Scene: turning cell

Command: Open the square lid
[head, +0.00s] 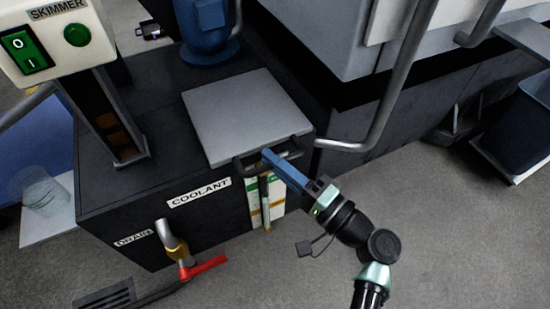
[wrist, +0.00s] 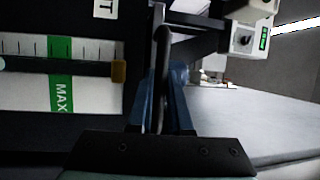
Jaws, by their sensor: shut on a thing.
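The square lid (head: 245,112) is a flat grey plate on top of the dark coolant tank (head: 150,215). It looks closed, lying flat on the tank top. A dark bar handle (head: 250,165) runs along its front edge. My gripper (head: 268,155) reaches in from the lower right, with blue fingers at the handle. In the wrist view my gripper (wrist: 162,105) has its two blue fingers on either side of the dark handle bar (wrist: 160,60), shut on it. The lid's grey surface (wrist: 235,120) shows to the right there.
A skimmer box (head: 62,40) on a post stands at the left of the tank top. A blue motor (head: 205,30) stands behind the lid. A grey pipe (head: 390,100) bends close to the lid's right side. A red-handled drain valve (head: 200,267) sticks out in front.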

